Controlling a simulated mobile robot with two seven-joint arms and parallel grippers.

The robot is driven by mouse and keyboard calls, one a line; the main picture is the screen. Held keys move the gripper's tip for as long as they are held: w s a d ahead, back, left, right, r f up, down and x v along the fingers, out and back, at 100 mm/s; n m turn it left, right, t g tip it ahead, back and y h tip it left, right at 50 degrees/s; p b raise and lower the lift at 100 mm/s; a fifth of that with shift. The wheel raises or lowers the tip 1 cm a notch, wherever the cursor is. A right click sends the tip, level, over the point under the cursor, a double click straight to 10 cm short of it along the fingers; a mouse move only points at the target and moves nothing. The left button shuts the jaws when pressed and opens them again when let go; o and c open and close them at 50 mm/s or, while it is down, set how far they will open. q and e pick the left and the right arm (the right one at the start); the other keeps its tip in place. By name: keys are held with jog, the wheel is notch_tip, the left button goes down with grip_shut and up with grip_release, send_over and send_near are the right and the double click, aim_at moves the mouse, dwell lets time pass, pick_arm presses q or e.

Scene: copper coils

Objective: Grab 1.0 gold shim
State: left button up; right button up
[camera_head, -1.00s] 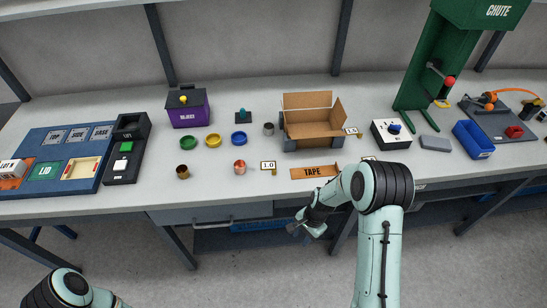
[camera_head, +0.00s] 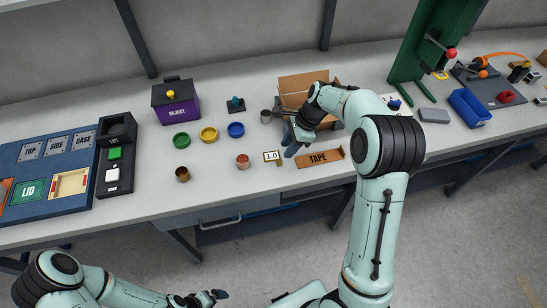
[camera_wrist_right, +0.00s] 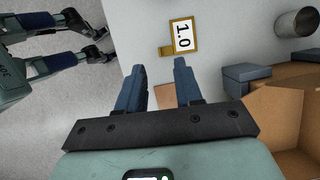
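A white card reading 1.0 (camera_head: 272,156) lies on the bench, with a small gold piece (camera_head: 281,163) at its lower right edge. In the right wrist view the 1.0 card (camera_wrist_right: 183,37) has a gold border, and the gold tab (camera_wrist_right: 165,51) sticks out at its lower left. My right gripper (camera_head: 290,146) is over the bench between the card and the cardboard box. In the wrist view its two blue fingers (camera_wrist_right: 158,66) are apart with nothing between them, pointing towards the gold tab. My left gripper (camera_head: 208,298) is low in front of the bench; its fingers are unclear.
The open cardboard box (camera_head: 304,88) stands behind my right gripper, partly hidden by my arm.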

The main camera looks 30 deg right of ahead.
aim_at(278, 161)
jog(key=x, duration=0.2)
jog(key=shift+w+a+f, duration=0.1)
jog(key=shift+w+f, duration=0.05)
jog(key=shift+f, duration=0.15)
jog(key=x, duration=0.5)
grip_shut()
